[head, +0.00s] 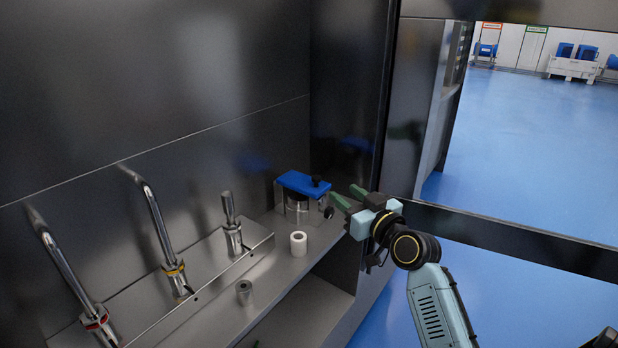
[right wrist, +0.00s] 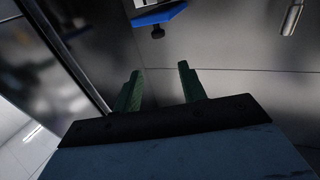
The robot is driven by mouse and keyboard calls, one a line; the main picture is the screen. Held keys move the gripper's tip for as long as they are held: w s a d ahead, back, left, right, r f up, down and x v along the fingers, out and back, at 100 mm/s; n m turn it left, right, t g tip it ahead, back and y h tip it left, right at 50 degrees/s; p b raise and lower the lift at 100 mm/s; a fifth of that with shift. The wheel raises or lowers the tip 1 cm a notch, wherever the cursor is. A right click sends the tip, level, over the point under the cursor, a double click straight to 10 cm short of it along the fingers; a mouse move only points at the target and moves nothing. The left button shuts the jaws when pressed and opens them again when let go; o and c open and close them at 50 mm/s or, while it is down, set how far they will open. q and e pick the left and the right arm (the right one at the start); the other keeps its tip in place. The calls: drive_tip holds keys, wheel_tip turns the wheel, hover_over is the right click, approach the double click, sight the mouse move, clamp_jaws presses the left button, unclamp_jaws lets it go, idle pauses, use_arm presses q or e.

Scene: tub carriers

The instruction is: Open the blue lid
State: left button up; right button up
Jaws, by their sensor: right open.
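The blue lid (head: 302,183) lies flat on top of a clear-walled container (head: 298,212) at the right end of the metal shelf. My left gripper is not in view.
A white roll (head: 298,243) and a small grey cylinder (head: 244,291) stand on the shelf (head: 275,270). Two bent metal taps (head: 157,225) and a short metal piece (head: 230,222) stand to the left. A dark cabinet wall (head: 350,90) rises behind the lid. Blue floor is open at right.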

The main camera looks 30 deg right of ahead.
sight(319, 180)
drive_tip(key=w, duration=0.4)
drive_tip(key=w+f+b, duration=0.1)
drive_tip(key=w, duration=0.7)
drive_tip(key=shift+w+f+b, duration=0.25)
drive_tip(key=shift+f+b, duration=0.1)
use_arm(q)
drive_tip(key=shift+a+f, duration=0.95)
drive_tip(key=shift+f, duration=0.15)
use_arm(e)
drive_tip(key=shift+w, duration=0.3)
drive_tip(key=shift+c, duration=0.2)
drive_tip(key=c, duration=0.7)
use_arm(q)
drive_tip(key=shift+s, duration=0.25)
use_arm(e)
clamp_jaws()
